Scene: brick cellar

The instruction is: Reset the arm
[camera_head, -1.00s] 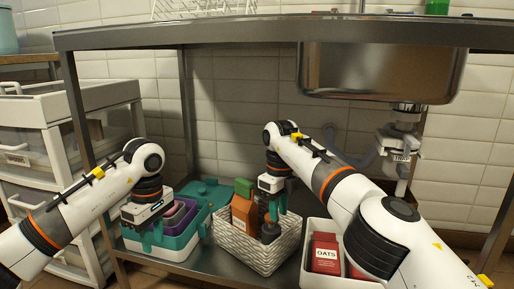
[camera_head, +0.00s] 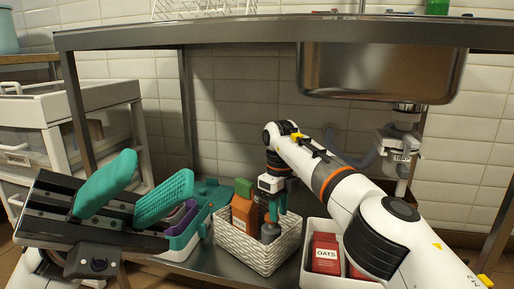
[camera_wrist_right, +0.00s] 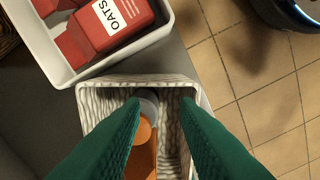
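My left gripper (camera_head: 161,168) is raised close to the head camera at the left, its two teal fingers spread with nothing between them. My right gripper (camera_head: 272,214) points down into the white woven basket (camera_head: 263,254) under the sink counter. In the right wrist view its green fingers (camera_wrist_right: 160,101) stand apart. A grey round item (camera_wrist_right: 149,103) and an orange item (camera_wrist_right: 144,132) lie in the basket between and below them; no grip on either shows. The orange carton (camera_head: 243,213) stands in the basket beside the right fingers.
A teal bin (camera_head: 205,231) stands behind my left gripper, partly hidden. A white bin with a red OATS box (camera_head: 325,254) is right of the basket. The metal sink (camera_head: 380,72) and drain pipe hang above. White drawers (camera_head: 95,110) stand at the left.

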